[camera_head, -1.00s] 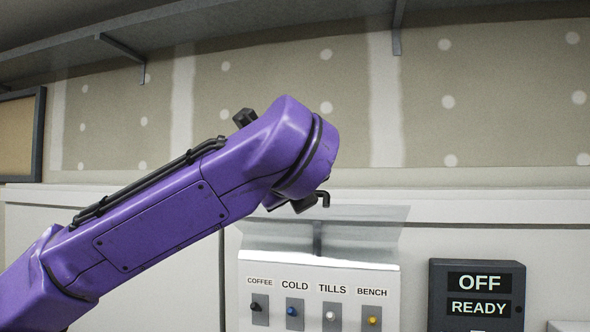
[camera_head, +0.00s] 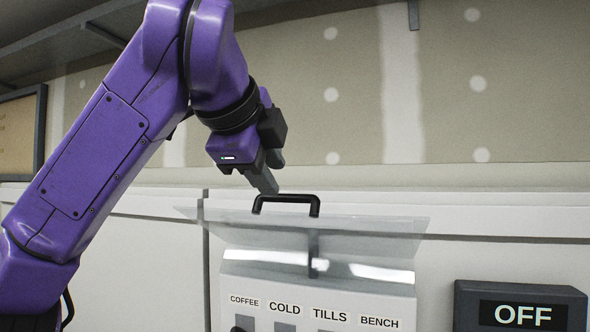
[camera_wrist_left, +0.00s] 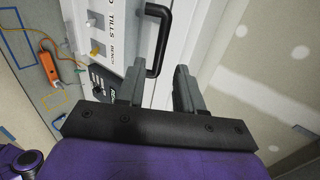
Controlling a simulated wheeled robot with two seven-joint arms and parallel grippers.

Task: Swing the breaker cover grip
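The breaker cover (camera_head: 370,238) is a clear sheet that juts out, tilted, above the white breaker panel (camera_head: 250,272). Its black, U-shaped grip (camera_head: 287,197) stands at the cover's upper edge. My left gripper (camera_head: 268,180) points down just above and left of the grip in the head view. In the left wrist view my left gripper (camera_wrist_left: 160,75) is open and empty. There the grip (camera_wrist_left: 157,38) lies past the fingertips, its lower end showing in the gap between them; I see no clear contact. My right gripper is not in view.
Switches labelled COFFEE, COLD, TILLS and BENCH sit below the cover. A dark OFF sign (camera_head: 522,312) is at the right. A shelf (camera_head: 60,58) runs above. In the left wrist view an orange device (camera_wrist_left: 50,67) with a cable lies off to the left.

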